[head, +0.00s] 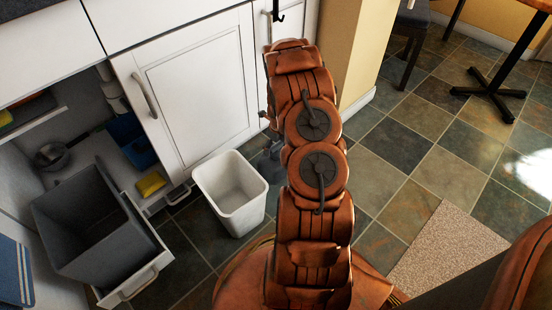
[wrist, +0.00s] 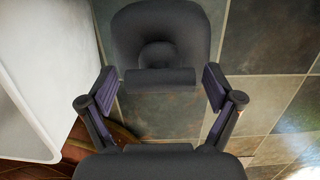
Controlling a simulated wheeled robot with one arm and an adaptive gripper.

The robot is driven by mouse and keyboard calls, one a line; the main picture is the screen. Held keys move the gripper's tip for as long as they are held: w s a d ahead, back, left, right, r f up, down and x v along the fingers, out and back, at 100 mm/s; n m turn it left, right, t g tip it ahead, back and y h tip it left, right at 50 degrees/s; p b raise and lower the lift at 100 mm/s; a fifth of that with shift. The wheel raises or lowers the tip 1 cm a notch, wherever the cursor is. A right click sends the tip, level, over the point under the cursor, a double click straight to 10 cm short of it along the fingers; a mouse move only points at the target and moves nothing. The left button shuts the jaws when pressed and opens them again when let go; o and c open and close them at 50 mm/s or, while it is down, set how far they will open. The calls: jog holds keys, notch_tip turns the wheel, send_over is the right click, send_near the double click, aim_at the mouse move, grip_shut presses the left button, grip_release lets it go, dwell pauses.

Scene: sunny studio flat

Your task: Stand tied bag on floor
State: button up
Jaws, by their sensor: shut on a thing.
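The tied bag is dark grey. In the wrist view the bag (wrist: 160,28) lies straight ahead of my gripper (wrist: 160,88), with a rounded body and a knob-like knot. The two fingers stand apart on either side of its near end, and my gripper is shut on it. In the head view a small part of the bag (head: 270,165) shows just right of the white bin, low over the floor; my arm hides the rest and the gripper. I cannot tell whether the bag's base touches the floor.
The white bin (head: 231,188) stands open on the tiled floor close left of the bag. A beige mat (head: 450,250) lies right; tiles between are clear.

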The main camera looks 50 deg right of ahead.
aim_at(276, 154)
jog(key=shift+f+b, duration=0.7)
jog(key=shift+f, duration=1.85)
jog(key=o, duration=1.5)
